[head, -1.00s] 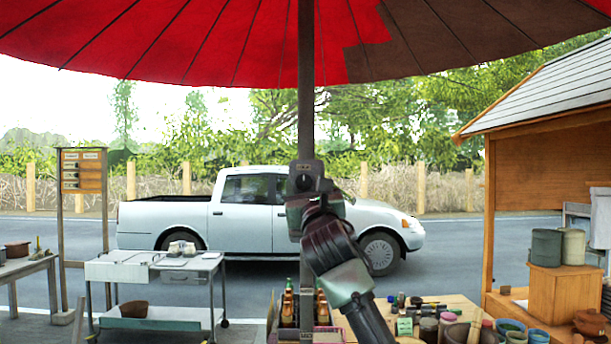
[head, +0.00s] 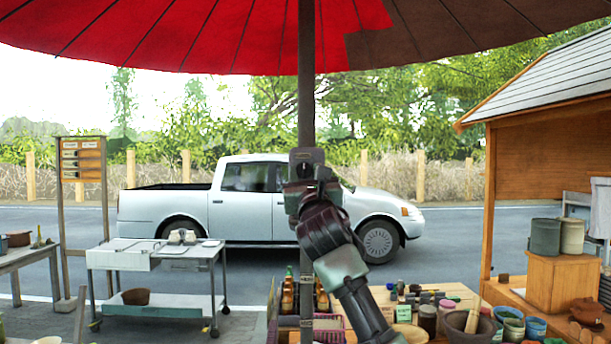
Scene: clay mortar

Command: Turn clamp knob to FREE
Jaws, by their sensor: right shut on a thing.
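A dark clamp (head: 307,155) with a small label plate sits on the upright pole (head: 306,100) of the red and brown parasol (head: 200,35). A dark round knob sits on the clamp's front, and my right gripper (head: 303,178) covers most of it. My right gripper is shut on the knob, with its arm reaching up from the bottom of the picture. The label's lettering is too small to read, and I cannot tell which way the knob is turned. My left gripper is not in view.
A table (head: 466,292) with jars and a mortar bowl (head: 468,325) stands at lower right. Bottles (head: 287,297) stand by the pole's foot. A metal cart (head: 120,257) is at left and a wooden stall (head: 535,180) at right. A white pickup (head: 245,210) stands behind.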

